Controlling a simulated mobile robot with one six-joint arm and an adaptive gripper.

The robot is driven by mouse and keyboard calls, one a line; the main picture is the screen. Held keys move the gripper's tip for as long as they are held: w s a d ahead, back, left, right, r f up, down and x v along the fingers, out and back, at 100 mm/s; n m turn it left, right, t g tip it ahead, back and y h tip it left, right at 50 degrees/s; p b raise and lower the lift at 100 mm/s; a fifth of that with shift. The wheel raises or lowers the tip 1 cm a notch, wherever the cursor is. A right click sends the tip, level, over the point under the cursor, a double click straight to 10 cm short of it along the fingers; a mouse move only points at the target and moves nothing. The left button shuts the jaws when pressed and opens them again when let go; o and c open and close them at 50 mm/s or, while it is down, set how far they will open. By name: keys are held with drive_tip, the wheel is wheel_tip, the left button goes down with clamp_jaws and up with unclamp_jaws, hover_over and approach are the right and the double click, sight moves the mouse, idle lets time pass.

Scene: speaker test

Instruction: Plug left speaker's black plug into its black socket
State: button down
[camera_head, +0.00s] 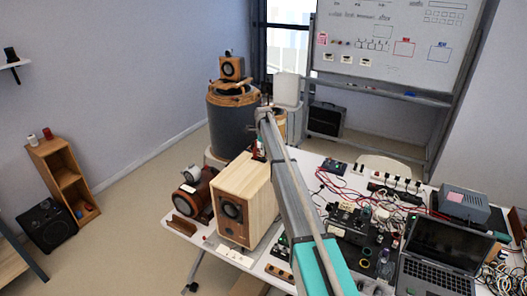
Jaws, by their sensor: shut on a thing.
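A light wooden speaker (258,190) with a dark round driver on its front stands upright on the white table, left of my arm. A smaller wooden speaker (232,68) sits on a dark drum farther back. I cannot tell which one is the left speaker. My arm reaches from the lower right up to a joint above and behind the table speaker. My gripper cannot be made out; it is hidden behind the arm or the speaker. Small dark, red and green parts show at the speaker's top rear edge, too small to identify. The black plug and black socket cannot be made out.
The white table (178,230) carries a reddish-brown motor-like machine (196,190) close left of the speaker. Right of my arm are tangled cables (330,180), electronics (352,222) and an open laptop (440,250). The drum (228,125) stands behind.

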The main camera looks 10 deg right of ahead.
drive_tip(key=shift+f+b, duration=0.85)
drive_tip(key=shift+b, duration=0.05)
idle(0.8)
drive_tip(key=shift+c, duration=2.4)
unclamp_jaws()
drive_tip(key=shift+r, duration=0.15)
drive_tip(key=shift+r+p, duration=3.6)
drive_tip(key=shift+p, duration=0.2)
drive_tip(key=shift+s, duration=0.1)
drive_tip(key=s+d+f+n+b, duration=0.1)
drive_tip(key=s+f+n+b, duration=0.6)
drive_tip(key=s, duration=1.1)
drive_tip(key=s+f+n+b, duration=0.7)
drive_tip(key=s+n, duration=0.1)
drive_tip(key=s, duration=1.1)
drive_tip(key=s+d+f+n+b, duration=0.1)
drive_tip(key=s+f+n+b, duration=0.6)
drive_tip(key=s, duration=1.1)
drive_tip(key=shift+s+d+f+n, duration=0.15)
drive_tip(key=shift+s+d+n, duration=0.15)
drive_tip(key=shift+n, duration=0.5)
